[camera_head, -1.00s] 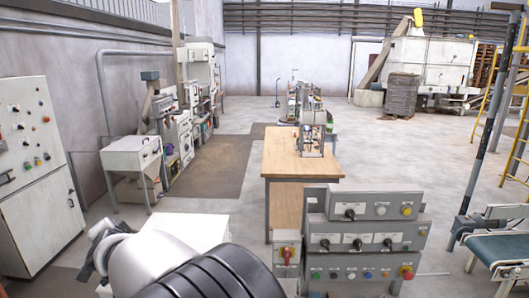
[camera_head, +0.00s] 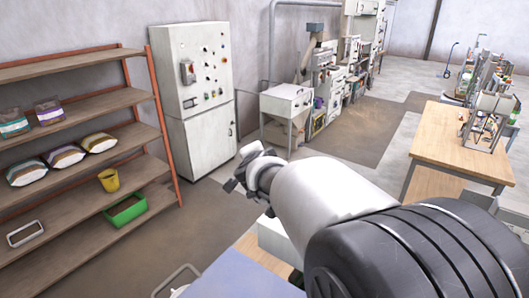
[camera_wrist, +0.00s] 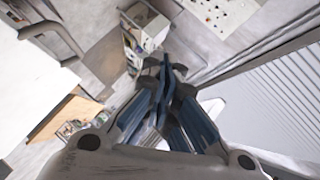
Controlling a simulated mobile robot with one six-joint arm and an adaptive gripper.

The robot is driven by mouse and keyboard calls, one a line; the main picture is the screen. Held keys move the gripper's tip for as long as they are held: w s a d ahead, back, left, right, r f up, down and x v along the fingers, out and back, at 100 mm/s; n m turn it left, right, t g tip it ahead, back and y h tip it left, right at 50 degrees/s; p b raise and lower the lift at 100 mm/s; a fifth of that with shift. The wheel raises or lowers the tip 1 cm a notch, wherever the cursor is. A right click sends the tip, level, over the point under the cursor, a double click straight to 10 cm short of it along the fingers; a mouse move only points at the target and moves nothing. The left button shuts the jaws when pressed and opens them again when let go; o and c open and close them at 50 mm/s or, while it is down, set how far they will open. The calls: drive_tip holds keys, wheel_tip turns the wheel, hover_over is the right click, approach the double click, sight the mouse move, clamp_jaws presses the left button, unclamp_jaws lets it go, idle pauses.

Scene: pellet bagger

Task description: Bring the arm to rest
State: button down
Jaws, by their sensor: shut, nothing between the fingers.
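My arm reaches from the lower right of the head view towards the middle, with its white link and dark ribbed joint in front. My gripper (camera_head: 243,172) is at its far end, small and partly hidden by the wrist. In the wrist view my gripper (camera_wrist: 165,72) shows its blue and dark fingers together, with nothing held between them. It hangs in free air, apart from the furniture.
A wooden table (camera_head: 440,135) with equipment is at right. Open floor lies between.

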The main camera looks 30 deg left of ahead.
drive_tip(key=s+d+f+n+b, duration=0.1)
drive_tip(key=d+b, duration=0.3)
drive_tip(key=d, duration=0.5)
drive_tip(key=s+d+f+n+g+h+b, duration=0.1)
drive_tip(key=s+d+f+n+b, duration=0.1)
drive_tip(key=d, duration=0.7)
drive_tip(key=s+d+f+n+g+b, duration=0.1)
drive_tip(key=s+d+f+b, duration=0.2)
drive_tip(key=d+b, duration=0.4)
drive_tip(key=shift+s+d+f+n+h+b, duration=0.1)
drive_tip(key=shift+d+f+n+h+b, duration=0.25)
drive_tip(key=shift+d+f, duration=0.5)
drive_tip(key=s+d+f+g+h+b, duration=0.4)
drive_tip(key=s+d+f+b, duration=0.9)
drive_tip(key=s+d+f, duration=1)
drive_tip(key=d+n+h, duration=0.1)
drive_tip(key=d+h, duration=0.1)
drive_tip(key=d, duration=0.2)
drive_tip(key=shift+s+f+h, duration=0.25)
drive_tip(key=shift+f+h, duration=0.1)
drive_tip(key=shift+a, duration=0.15)
